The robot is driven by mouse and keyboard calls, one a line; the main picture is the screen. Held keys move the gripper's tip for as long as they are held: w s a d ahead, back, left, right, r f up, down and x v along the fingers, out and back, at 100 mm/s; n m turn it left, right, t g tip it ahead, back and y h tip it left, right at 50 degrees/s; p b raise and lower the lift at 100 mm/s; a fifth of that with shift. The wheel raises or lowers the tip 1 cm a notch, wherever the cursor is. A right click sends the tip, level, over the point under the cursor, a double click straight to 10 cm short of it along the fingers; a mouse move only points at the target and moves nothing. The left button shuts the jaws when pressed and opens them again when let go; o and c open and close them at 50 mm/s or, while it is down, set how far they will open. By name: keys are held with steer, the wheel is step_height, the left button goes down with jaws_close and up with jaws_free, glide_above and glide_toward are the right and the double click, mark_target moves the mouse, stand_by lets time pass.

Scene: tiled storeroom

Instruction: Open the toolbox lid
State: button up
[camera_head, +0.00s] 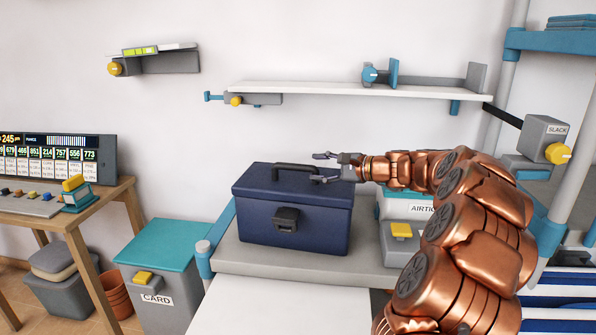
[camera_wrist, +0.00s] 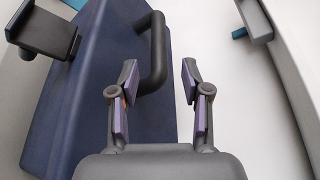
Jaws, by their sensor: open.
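The dark blue toolbox (camera_head: 297,213) stands upright on a grey shelf, its lid (camera_head: 265,186) closed. A dark handle (camera_head: 297,168) arches over the lid. My gripper (camera_head: 318,168) is open above the right part of the lid, by the handle's right end. In the wrist view the fingers of my gripper (camera_wrist: 160,82) are spread and empty. The handle (camera_wrist: 158,50) lies just beyond the left fingertip; I cannot tell whether they touch. The latch (camera_wrist: 45,38) shows at the upper left on the toolbox (camera_wrist: 85,110).
The grey shelf (camera_head: 262,262) carries the toolbox. A white wall shelf (camera_head: 330,88) hangs above and behind. A bin labelled AIRTIGHT (camera_head: 400,208) is right of the toolbox. A teal-lidded CARD bin (camera_head: 165,240) stands at the left, near a wooden table (camera_head: 85,210).

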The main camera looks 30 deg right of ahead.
mark_target(305, 167)
steer(key=x, duration=0.7)
steer(key=shift+w+a+f, duration=0.1)
steer(key=shift+a, duration=0.05)
jaws_close()
stand_by(0.6)
